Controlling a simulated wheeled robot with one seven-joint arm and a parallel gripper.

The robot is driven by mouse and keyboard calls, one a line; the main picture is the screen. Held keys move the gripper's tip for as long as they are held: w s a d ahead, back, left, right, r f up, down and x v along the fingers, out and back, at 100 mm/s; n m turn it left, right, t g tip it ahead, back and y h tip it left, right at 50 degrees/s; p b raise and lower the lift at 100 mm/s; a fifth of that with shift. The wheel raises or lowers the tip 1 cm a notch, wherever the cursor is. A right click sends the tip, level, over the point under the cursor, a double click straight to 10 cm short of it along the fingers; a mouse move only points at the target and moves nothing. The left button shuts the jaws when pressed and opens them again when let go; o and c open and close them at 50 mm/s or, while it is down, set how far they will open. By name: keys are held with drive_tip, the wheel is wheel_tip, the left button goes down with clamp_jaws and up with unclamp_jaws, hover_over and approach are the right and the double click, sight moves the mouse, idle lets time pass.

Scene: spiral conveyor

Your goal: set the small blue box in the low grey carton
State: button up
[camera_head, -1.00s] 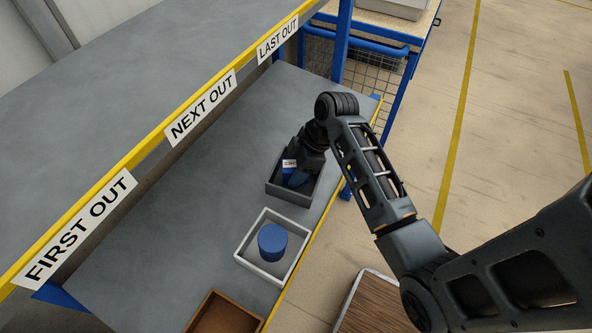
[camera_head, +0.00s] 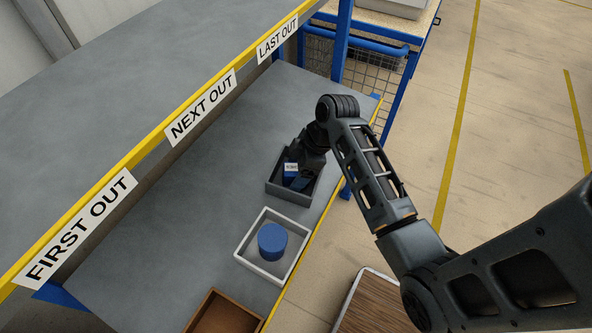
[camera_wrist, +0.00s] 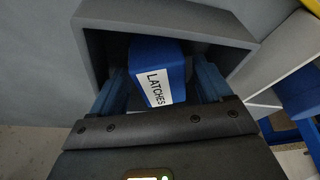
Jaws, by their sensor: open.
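The small blue box (camera_head: 289,170), with a white label, is inside the low grey carton (camera_head: 288,194) on the grey shelf. In the wrist view the box (camera_wrist: 158,68) reads LATCHES and sits within the walls of the carton (camera_wrist: 165,20). My gripper (camera_head: 303,181) reaches down into the carton, partly hiding its far right side. In the wrist view my gripper (camera_wrist: 160,85) is open, its blue fingers on either side of the box. A gap shows at the left finger; contact at the right one is unclear. The underside of the box is hidden.
A white tray (camera_head: 250,257) holding a blue cylinder (camera_head: 272,241) stands in front of the carton. A brown tray (camera_head: 205,303) is nearer still. An upper shelf with a yellow edge (camera_head: 150,148) overhangs at the left. The shelf left of the carton is clear.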

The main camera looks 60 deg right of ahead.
drive_tip(key=v, duration=1.1)
drive_tip(key=s+a+f, duration=0.1)
drive_tip(key=a, duration=0.1)
drive_tip(key=s+a+f+m+t+h, duration=0.1)
drive_tip(key=a+f, duration=0.1)
drive_tip(key=s+a+f+m+h, duration=0.1)
drive_tip(key=a+f, duration=0.1)
drive_tip(key=shift+a+f+t, duration=0.1)
drive_tip(key=shift+a+t, duration=0.05)
drive_tip(key=shift+t, duration=0.15)
drive_tip(key=s+a+m+t, duration=0.1)
drive_tip(key=s+a, duration=0.1)
drive_tip(key=s+a+m+t+h, duration=0.1)
drive_tip(key=s+a, duration=0.1)
drive_tip(key=a, duration=0.1)
drive_tip(key=shift+h, duration=0.3)
drive_tip(key=s+a+r+m+t, duration=0.1)
drive_tip(key=s+a+r+t, duration=0.3)
drive_tip(key=r, duration=0.4)
drive_tip(key=s+a+r+m+t+y, duration=0.1)
drive_tip(key=s+a+r+t, duration=0.2)
drive_tip(key=s+a+r, duration=0.3)
wheel_tip(320, 180, up, 3)
drive_tip(key=s, duration=0.2)
drive_tip(key=shift+s+r+m+t, duration=0.2)
drive_tip(key=shift+s+m+t, duration=0.1)
drive_tip(key=shift+t, duration=0.1)
